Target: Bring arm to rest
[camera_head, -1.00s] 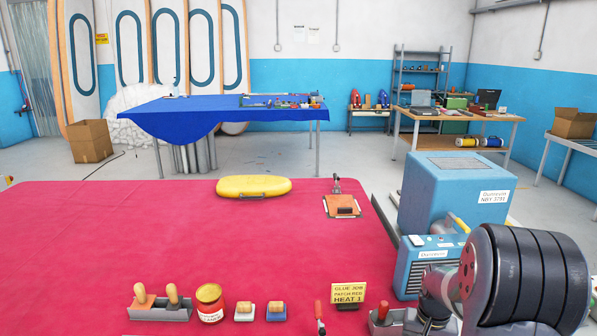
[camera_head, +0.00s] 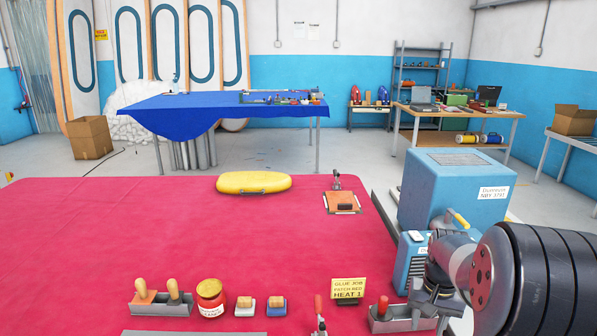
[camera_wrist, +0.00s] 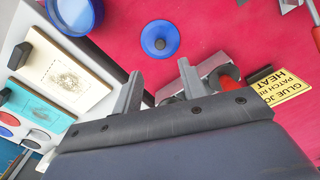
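My gripper (camera_wrist: 160,92) shows in the wrist view with its two grey fingers apart and nothing held between them. Beyond the fingers, a grey tray with a red-handled tool (camera_wrist: 228,78) lies on the red table. In the head view my arm comes in at the lower right, beside the table's right edge. The gripper's fingers cannot be made out clearly there. The red-covered table (camera_head: 120,235) fills the front.
Near my arm stand a blue machine (camera_head: 445,190), a grey tray (camera_head: 405,322) with a red handle, and a yellow sign (camera_head: 348,289). A red tin (camera_head: 211,298) and a wooden-handled tool tray (camera_head: 160,308) line the front. The table's middle is mostly clear.

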